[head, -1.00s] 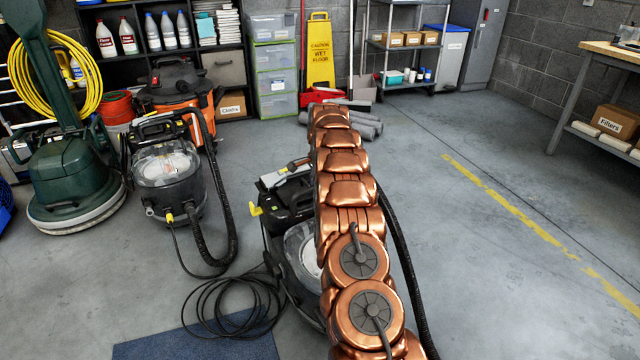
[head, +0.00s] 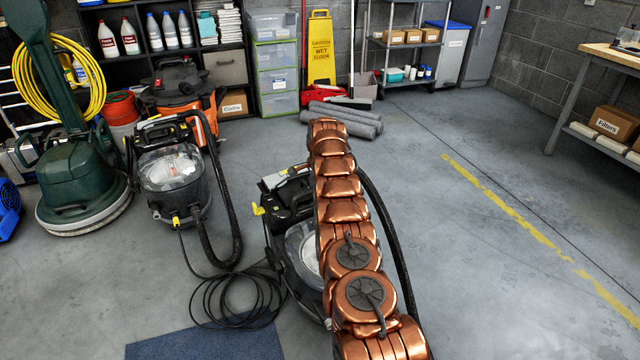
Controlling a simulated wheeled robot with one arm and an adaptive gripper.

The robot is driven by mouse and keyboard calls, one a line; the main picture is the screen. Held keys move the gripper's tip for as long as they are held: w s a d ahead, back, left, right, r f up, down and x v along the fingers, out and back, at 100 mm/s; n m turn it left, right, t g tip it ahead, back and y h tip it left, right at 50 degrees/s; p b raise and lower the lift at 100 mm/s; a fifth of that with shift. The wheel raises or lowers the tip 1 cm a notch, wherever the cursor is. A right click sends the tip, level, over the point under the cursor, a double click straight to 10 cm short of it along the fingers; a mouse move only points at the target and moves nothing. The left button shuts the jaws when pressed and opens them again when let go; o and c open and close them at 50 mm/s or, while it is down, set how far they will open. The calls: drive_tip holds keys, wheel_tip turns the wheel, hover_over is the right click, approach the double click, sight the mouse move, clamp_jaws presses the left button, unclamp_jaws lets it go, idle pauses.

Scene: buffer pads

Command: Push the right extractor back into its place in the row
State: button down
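The right extractor (head: 277,228) stands on the floor in the middle of the head view, a dark machine with a clear dome and a yellow lever. My copper arm reaches away over its right side and hides much of it. Its black hose shows to the right of my arm. The left extractor (head: 172,180) stands upright to its left and farther back, with a clear tank and black hose. My gripper is hidden beyond the far end of my arm, so its fingers and any contact with the extractor do not show.
A green floor machine (head: 82,185) stands left of the left extractor. A coiled black cord (head: 238,298) and blue mat (head: 205,342) lie in front. Grey rolls (head: 345,118) lie behind my arm. The floor right of my arm, around the yellow line (head: 510,210), is clear.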

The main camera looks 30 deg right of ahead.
drive_tip(key=shift+d+r+p, duration=0.15)
drive_tip(key=shift+d+p, duration=0.2)
drive_tip(key=shift+d, duration=0.1)
drive_tip(key=c, duration=1.1)
unclamp_jaws()
drive_tip(key=shift+o, duration=0.8)
drive_tip(key=shift+w+a, duration=0.1)
drive_tip(key=shift+a, duration=0.25)
wheel_tip(320, 180, up, 12)
drive_tip(key=s, duration=0.2)
drive_tip(key=shift+s+f, duration=0.15)
drive_tip(key=shift+f, duration=0.05)
drive_tip(key=shift+a, duration=0.1)
